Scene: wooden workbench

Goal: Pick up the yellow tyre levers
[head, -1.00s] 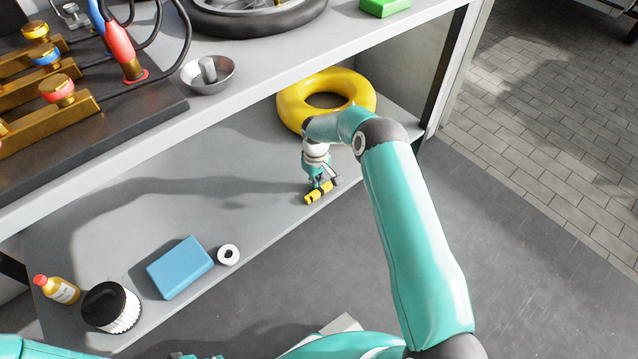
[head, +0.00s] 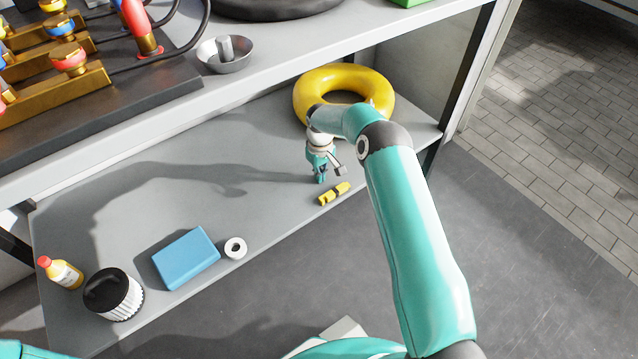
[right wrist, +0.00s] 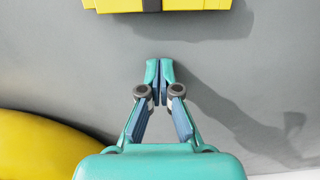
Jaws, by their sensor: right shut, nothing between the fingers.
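The yellow tyre levers (head: 335,194) lie as a small bundle with a dark band on the grey lower shelf, near its front edge. In the right wrist view the bundle (right wrist: 115,5) is cut by the top edge, with its dark band at the middle. My right gripper (head: 321,180) is just behind and left of the levers, apart from them. In the right wrist view its fingers (right wrist: 159,68) are together and empty, pointing towards the levers with a gap between. My left gripper is not in view.
A yellow ring (head: 303,90) lies behind my right gripper. A blue box (head: 186,258), a white roll (head: 235,248), a black-topped filter (head: 113,294) and a bottle (head: 62,273) stand left on the lower shelf (head: 240,190). The upper bench (head: 290,60) overhangs behind.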

